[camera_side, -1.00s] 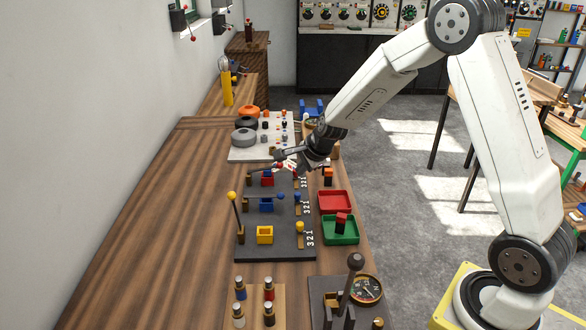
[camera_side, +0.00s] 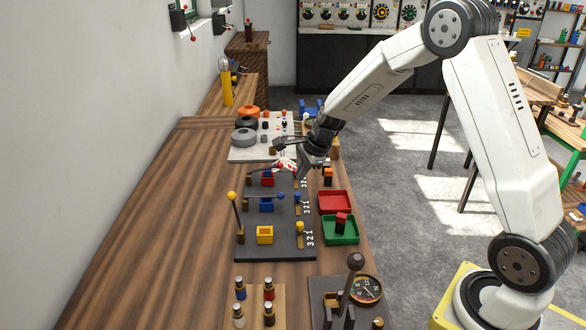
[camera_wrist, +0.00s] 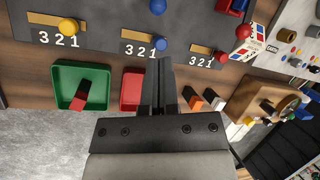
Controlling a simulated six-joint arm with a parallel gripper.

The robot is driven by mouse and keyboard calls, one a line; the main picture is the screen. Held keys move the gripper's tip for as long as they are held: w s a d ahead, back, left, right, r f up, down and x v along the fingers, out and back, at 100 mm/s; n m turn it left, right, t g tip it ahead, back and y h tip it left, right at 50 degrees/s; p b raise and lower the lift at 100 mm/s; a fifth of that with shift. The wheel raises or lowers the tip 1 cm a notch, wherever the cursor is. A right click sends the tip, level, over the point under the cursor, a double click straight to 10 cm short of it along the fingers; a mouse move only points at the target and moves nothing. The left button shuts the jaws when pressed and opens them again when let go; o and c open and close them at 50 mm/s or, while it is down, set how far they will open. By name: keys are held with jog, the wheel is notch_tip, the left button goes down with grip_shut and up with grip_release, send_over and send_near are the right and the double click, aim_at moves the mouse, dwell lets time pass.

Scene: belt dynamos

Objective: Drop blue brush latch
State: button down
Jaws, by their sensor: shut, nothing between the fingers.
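The blue brush latch is a lever with a blue ball knob (camera_side: 281,195). It lies low across the blue frame (camera_side: 266,204) on the dark panel, knob to the right. A blue ball, apparently this knob (camera_wrist: 158,6), shows at the top of the wrist view. A blue slider knob (camera_side: 297,197) sits by the middle 321 scale; it also shows in the wrist view (camera_wrist: 160,44).
Red (camera_side: 335,198) and green (camera_side: 325,234) trays lie to the right. Bare table (camera_side: 160,220) is on the left.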

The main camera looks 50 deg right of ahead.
aim_at(264, 196)
jog(key=shift+x, duration=4.3)
jog(key=shift+r, duration=0.1)
jog(key=r, duration=0.3)
jog(key=a+r, duration=0.1)
jog(key=shift+w+r, duration=0.35)
jog(key=shift+w, duration=0.05)
jog(key=shift+r, duration=0.1)
jog(key=shift+a, duration=0.1)
